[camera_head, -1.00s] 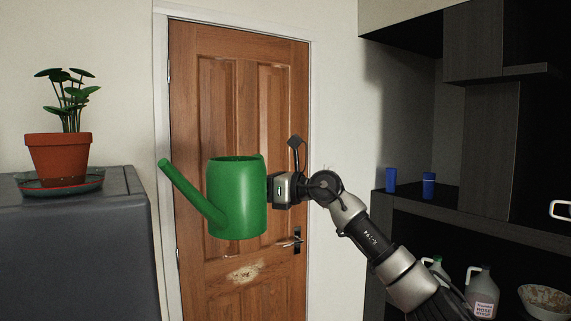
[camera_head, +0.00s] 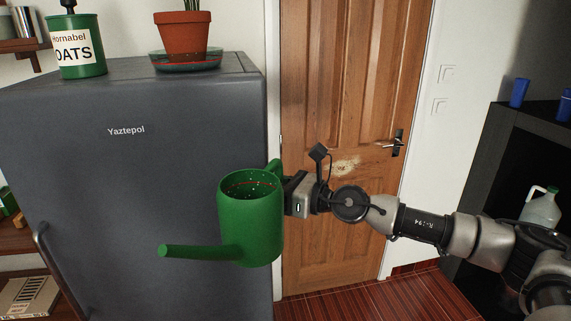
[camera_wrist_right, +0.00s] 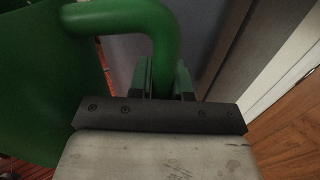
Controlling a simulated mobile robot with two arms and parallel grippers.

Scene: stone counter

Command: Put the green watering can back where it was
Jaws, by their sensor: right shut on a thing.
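The green watering can (camera_head: 250,225) hangs in the air in front of the grey fridge in the head view, its spout pointing left and its open top showing. My right gripper (camera_head: 285,187) is shut on the can's handle at its right side. In the right wrist view the green handle (camera_wrist_right: 130,18) curves down between the fingers of my right gripper (camera_wrist_right: 165,78), and the can's body (camera_wrist_right: 40,90) fills the left. My left gripper is not in view.
A potted plant (camera_head: 184,38) and a green oats tin (camera_head: 80,48) stand on top of the grey fridge (camera_head: 130,140). A wooden door (camera_head: 345,110) is behind my arm. Dark shelving with a blue cup (camera_head: 519,92) and a jug (camera_head: 541,207) is at the right.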

